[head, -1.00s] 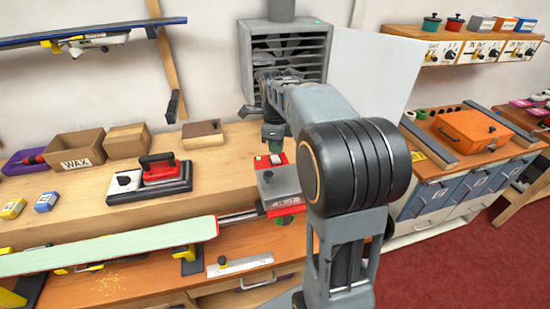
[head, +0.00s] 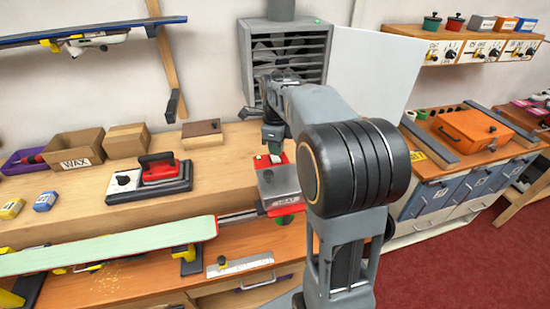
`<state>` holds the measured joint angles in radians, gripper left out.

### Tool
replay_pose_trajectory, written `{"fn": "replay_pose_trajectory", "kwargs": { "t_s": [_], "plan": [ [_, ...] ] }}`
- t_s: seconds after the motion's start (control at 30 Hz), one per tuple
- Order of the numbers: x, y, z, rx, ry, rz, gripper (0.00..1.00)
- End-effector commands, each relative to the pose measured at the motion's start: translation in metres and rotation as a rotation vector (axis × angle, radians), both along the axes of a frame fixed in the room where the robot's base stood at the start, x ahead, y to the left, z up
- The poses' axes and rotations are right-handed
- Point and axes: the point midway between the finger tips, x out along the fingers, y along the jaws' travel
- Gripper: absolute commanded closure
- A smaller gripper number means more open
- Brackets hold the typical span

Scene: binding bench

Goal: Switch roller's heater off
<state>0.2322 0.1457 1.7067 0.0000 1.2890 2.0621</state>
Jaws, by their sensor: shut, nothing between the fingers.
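A red unit with a grey metal lid (head: 280,184), which looks like the roller, sits at the front edge of the wooden bench, left of my arm. My gripper (head: 273,148) points down right over that back end, shut and empty. I cannot tell whether its tips touch the switch.
A red-handled iron (head: 158,168) rests on a dark base to the left. A brown block (head: 202,133) lies behind.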

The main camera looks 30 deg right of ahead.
Motion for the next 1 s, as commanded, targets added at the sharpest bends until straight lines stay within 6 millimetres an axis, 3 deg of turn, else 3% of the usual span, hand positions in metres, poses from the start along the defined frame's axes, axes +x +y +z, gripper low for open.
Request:
{"fn": "replay_pose_trajectory", "kwargs": {
  "t_s": [1.0],
  "plan": [
    [0.000,0.000,-0.016,0.001,0.001,0.000,1.00]
  ]
}}
